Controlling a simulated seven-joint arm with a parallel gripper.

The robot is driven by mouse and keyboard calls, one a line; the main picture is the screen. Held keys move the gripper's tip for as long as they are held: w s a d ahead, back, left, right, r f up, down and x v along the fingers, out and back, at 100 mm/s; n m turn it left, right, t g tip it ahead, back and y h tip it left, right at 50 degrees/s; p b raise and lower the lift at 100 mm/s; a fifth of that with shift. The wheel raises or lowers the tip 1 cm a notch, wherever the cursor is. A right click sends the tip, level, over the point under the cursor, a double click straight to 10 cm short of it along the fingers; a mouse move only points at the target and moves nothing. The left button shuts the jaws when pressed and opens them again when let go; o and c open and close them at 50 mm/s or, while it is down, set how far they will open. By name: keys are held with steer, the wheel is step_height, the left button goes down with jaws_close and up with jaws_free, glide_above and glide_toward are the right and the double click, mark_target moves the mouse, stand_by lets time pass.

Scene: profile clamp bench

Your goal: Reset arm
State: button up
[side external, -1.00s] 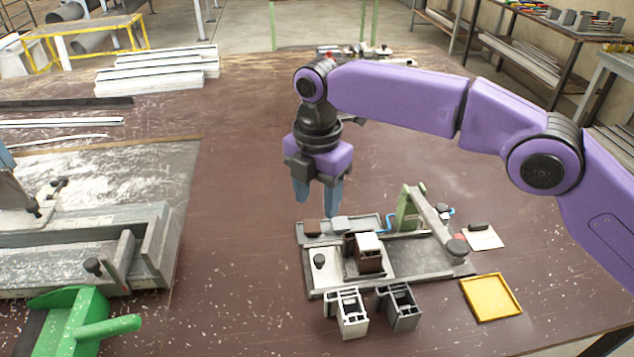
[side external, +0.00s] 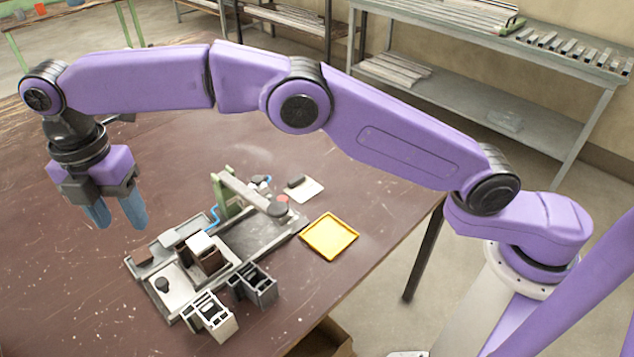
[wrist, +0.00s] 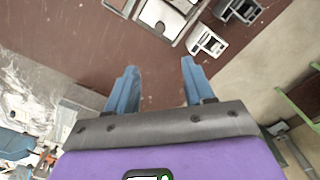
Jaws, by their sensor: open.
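My gripper (side external: 117,214) has blue fingers, spread apart with nothing between them. It hangs above the brown table, to the left of the clamp fixture. The wrist view shows both fingers (wrist: 159,70) over bare table. The grey clamp fixture (side external: 262,240) holds a brown and white block (side external: 203,252) and has a green post (side external: 226,195) with a lever arm at its back. Two profile pieces, one pale (side external: 210,317) and one dark grey (side external: 253,287), stand at its front edge. In the wrist view the fixture (wrist: 150,32) is cut off at the top.
A yellow tray (side external: 330,237) lies right of the fixture near the table's edge. A white pad (side external: 304,191) with a dark item lies behind it. A metal shelf (side external: 480,100) stands beyond the table. The brown table (side external: 60,300) is clear at front left.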

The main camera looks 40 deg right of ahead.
steer(key=s+d+r+m, duration=0.4)
steer(key=s+d, duration=0.1)
steer(key=d, duration=0.3)
steer(key=s+d+f+m, duration=0.2)
steer(key=s+d+m, duration=0.3)
steer(key=s+d, duration=0.7)
steer(key=s+d+f+m, duration=0.3)
steer(key=s+d+m, duration=0.2)
steer(key=s+d, duration=0.8)
steer(key=d, duration=0.8)
steer(key=shift+d+f, duration=0.2)
